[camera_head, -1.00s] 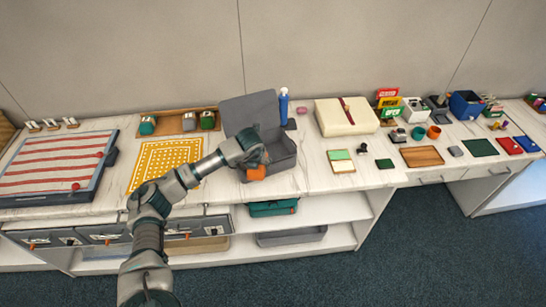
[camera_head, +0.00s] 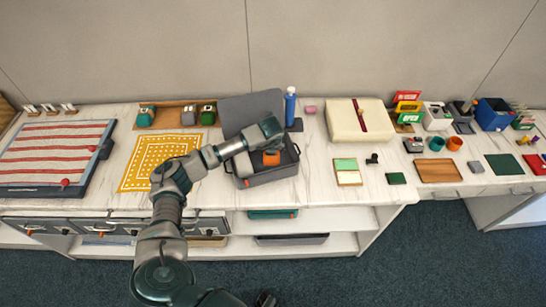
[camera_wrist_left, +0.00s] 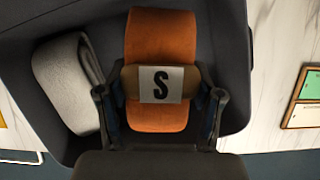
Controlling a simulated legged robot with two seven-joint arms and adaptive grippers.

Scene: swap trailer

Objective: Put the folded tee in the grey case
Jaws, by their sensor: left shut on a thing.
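The folded tee (camera_head: 271,158) is an orange bundle with a brown band and a white tag marked S, clear in the wrist view (camera_wrist_left: 160,112). The grey case (camera_head: 268,177) stands on the counter with its lid raised at the back. My left gripper (camera_wrist_left: 160,100) is shut on the tee, one finger on each side, at the case's opening. In the wrist view the tee lies within the case's walls (camera_wrist_left: 237,75); whether it touches the floor I cannot tell. A light grey rolled cloth (camera_wrist_left: 62,85) lies in the case, left of the tee.
A blue bottle (camera_head: 290,106) stands right behind the case. A yellow patterned cloth (camera_head: 145,168) lies to its left, and a cream folded item (camera_head: 350,120) to its right. Open shelves are below the counter.

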